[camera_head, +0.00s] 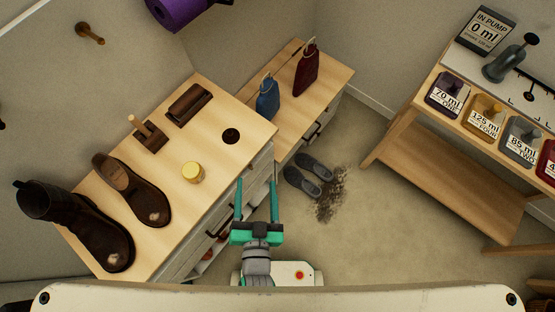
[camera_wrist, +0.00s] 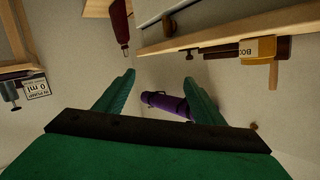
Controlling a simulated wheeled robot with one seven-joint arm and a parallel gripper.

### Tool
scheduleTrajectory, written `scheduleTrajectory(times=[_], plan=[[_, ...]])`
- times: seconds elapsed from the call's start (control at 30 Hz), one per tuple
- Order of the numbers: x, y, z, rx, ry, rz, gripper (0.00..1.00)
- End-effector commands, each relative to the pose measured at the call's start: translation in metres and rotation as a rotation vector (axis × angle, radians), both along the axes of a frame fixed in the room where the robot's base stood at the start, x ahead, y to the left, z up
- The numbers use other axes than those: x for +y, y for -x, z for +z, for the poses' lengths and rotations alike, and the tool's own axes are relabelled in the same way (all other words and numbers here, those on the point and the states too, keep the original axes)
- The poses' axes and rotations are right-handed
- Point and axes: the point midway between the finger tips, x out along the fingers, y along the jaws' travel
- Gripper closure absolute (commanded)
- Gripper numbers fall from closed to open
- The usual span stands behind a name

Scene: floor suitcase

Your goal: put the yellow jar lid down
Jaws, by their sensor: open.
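A small round jar with a yellow lid (camera_head: 193,170) stands on the wooden top of the drawer unit in the head view. The lid appears to sit on the jar; whether it is loose cannot be told. A yellow, labelled object, probably this jar, shows at the upper right of the wrist view (camera_wrist: 258,48). My gripper (camera_head: 256,183) is open to the right of the jar, apart from it, near the unit's front edge. In the wrist view my gripper (camera_wrist: 160,80) has nothing between its fingers.
The wooden top (camera_head: 202,215) also holds brown boots (camera_head: 75,225), brushes (camera_head: 189,105) and a dark round patch (camera_head: 231,136). Bottles (camera_head: 306,70) stand on the lower bench. Grey shoes (camera_head: 308,175) lie on the floor beside dirt. A pump table (camera_head: 450,180) stands right.

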Motion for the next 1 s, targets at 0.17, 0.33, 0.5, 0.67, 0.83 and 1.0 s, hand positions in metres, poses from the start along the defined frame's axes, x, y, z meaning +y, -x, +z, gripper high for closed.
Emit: scheduleTrajectory(times=[0.17, 0.33, 0.5, 0.67, 0.83, 1.0], plan=[[-0.036, 0.057, 0.004, 0.020, 0.168, -0.006, 0.37], [-0.053, 0.084, 0.014, 0.018, 0.269, 0.013, 0.37], [-0.058, 0.092, 0.017, 0.016, 0.303, 0.021, 0.37], [-0.058, 0.092, 0.018, 0.016, 0.302, 0.020, 0.37], [-0.058, 0.092, 0.017, 0.016, 0.301, 0.020, 0.37], [-0.058, 0.092, 0.017, 0.016, 0.301, 0.020, 0.37]])
